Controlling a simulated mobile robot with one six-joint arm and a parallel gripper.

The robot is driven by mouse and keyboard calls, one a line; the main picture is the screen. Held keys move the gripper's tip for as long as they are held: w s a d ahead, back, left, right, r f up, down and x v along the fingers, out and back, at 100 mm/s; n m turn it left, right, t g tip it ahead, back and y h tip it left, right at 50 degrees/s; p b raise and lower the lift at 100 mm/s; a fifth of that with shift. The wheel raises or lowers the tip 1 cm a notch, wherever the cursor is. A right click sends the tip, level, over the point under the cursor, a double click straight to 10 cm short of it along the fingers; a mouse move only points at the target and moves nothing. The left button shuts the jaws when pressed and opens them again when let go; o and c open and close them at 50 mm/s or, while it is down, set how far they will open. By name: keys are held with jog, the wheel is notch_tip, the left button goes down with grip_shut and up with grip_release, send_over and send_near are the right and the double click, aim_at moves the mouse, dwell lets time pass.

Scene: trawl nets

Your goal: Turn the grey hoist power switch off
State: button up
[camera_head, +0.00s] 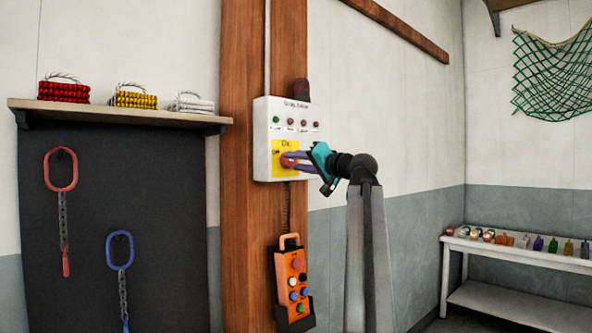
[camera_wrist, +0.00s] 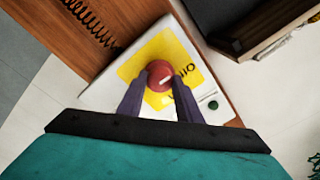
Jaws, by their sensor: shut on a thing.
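A pale grey-white control box (camera_head: 262,120) is mounted on the wooden post, with a yellow plate (camera_head: 279,146) low on its front. A round red knob (camera_head: 285,162) with a white mark sits on this plate; it also shows in the wrist view (camera_wrist: 160,71). My gripper (camera_head: 290,158) reaches in from the right and is shut on the red knob. In the wrist view its two dark fingers (camera_wrist: 158,82) lie on either side of the knob. The lettering on the plate is partly covered, and I cannot read the knob's setting.
Small coloured lamps (camera_head: 290,121) line the box above the plate, and a dark red beacon (camera_head: 301,88) stands on top. An orange pendant control (camera_head: 293,285) hangs below on a coiled cable. A shelf with rope coils (camera_head: 120,109) is at left, a white bench (camera_head: 520,250) at right.

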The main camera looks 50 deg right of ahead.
jog(key=shift+n, duration=0.3)
jog(key=o, duration=1)
jog(key=shift+o, duration=0.2)
jog(key=s+a+b, duration=0.1)
jog(key=s, duration=1.2)
jog(key=shift+s+f, duration=0.35)
jog(key=shift+f, duration=0.1)
